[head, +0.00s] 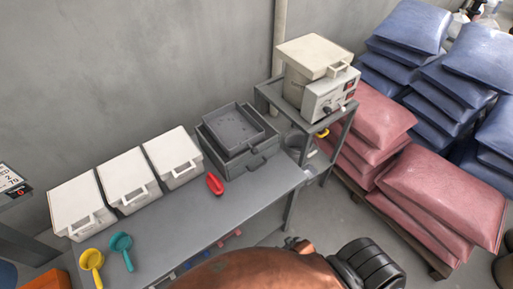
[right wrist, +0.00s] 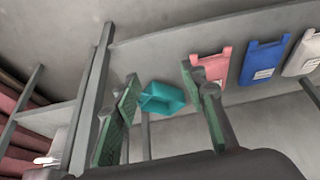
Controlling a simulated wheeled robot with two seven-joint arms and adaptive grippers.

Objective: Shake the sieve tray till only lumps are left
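The sieve tray (head: 234,128) is a dark grey shallow tray with dark specks on its floor. It rests on a larger dark grey bin (head: 235,169) on the bench. My right arm crosses the bottom of the head view, where its fingers cannot be made out. In the right wrist view my right gripper (right wrist: 160,74) is open, with two green-padded fingers apart. The tray is not visible in the wrist view. My left gripper is not in view.
White lidded bins (head: 126,182) line the bench (head: 190,215). A red scoop (head: 215,184), a teal scoop (head: 121,249) and a yellow scoop (head: 91,262) lie there. A machine (head: 328,97) stands on the right stand. Red sacks (head: 425,195) and blue sacks (head: 410,27) are stacked right.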

